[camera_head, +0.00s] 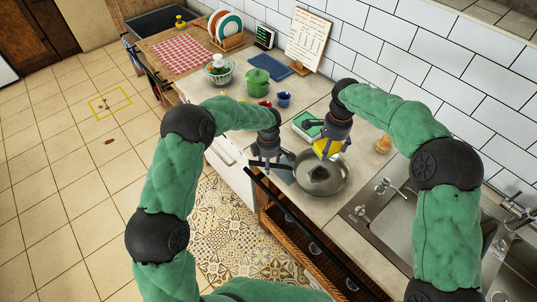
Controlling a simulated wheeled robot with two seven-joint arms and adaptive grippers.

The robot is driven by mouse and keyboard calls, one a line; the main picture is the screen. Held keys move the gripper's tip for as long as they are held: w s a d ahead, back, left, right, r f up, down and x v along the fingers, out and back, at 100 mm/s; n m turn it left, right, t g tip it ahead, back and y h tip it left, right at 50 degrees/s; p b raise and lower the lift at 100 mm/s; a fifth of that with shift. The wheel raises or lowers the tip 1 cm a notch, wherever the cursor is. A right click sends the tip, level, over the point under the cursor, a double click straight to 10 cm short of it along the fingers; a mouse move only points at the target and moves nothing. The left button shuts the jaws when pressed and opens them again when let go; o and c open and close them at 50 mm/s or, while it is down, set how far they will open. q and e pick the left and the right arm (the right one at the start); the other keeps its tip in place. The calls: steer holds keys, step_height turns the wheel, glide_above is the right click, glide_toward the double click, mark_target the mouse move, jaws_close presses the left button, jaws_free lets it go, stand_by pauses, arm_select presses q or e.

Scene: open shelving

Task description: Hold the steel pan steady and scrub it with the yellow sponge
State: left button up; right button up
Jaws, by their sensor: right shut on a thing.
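The steel pan (320,179) lies on the counter left of the sink. The yellow sponge (327,149) is over the pan's far side, held in my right gripper (325,151). I cannot tell whether the sponge touches the pan. My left gripper (270,166) points down just left of the pan, close to its rim. Its fingers are small and dark here, so I cannot tell whether they grip the pan; the pan's handle is not clear.
A green-and-white box-like item (304,124) lies behind the pan. A green pot (259,82) and blue cup (284,99) stand farther back. The sink (396,217) and a small orange-brown jar (383,144) are at right. Counter in front of the pan is clear.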

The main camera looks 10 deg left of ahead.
arm_select(q)
steer(key=shift+f, duration=1.05)
jaws_close()
stand_by(0.4)
